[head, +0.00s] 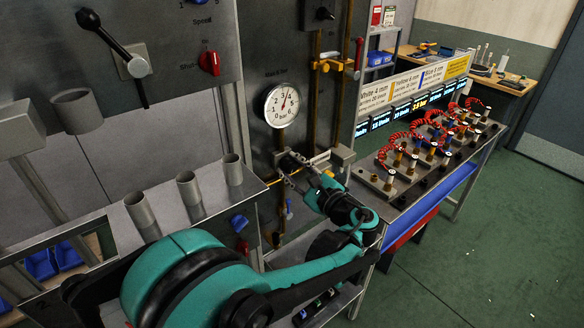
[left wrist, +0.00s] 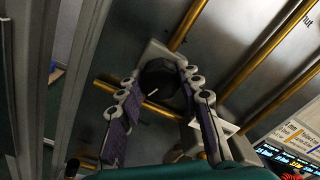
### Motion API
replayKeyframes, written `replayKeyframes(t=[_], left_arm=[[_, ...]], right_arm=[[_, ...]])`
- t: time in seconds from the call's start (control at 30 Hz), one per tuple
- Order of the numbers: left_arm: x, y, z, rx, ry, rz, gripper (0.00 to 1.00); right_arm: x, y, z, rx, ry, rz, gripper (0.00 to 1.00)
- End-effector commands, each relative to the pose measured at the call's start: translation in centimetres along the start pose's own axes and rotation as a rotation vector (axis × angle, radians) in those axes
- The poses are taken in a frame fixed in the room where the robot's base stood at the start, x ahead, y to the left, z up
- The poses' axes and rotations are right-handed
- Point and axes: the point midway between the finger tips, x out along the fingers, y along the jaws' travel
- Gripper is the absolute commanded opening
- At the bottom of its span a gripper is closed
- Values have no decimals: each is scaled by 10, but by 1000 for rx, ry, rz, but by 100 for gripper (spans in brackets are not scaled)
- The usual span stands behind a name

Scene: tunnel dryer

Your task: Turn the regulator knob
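The regulator knob (left wrist: 158,80) is dark and round with a pale mark, set in a grey block on a brass pipe in the left wrist view. My left gripper (left wrist: 159,78) has its two jointed fingers apart, one on each side of the knob. I cannot tell whether either finger touches it. In the head view my left gripper (head: 297,168) is at the pipework just below the round white pressure gauge (head: 282,105). The gauge has a red needle pointing upward. The gripper hides the knob there. My right gripper is not in view.
Brass pipes (head: 316,75) run up the grey panel. A red-handled valve (head: 358,55) is at the upper right of the gauge. Grey tubes (head: 187,187) stand on a ledge to the left. A bench with coiled red hoses (head: 400,150) is to the right.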

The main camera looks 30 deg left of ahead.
Motion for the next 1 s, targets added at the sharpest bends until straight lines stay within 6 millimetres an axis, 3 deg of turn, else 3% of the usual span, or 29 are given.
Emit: replayKeyframes(t=[0.17,0.5,0.9,0.93,1.0], left_arm=[[0,0,0,-66,-1,-1,6],[0,0,-1,-443,-10,-8,6],[0,0,0,-493,-11,-9,6],[0,0,0,-493,-11,-9,43],[0,0,0,-492,-11,-10,56]], right_arm=[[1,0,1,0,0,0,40],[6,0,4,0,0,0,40],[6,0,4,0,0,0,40],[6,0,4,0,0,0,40],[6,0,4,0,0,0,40]])
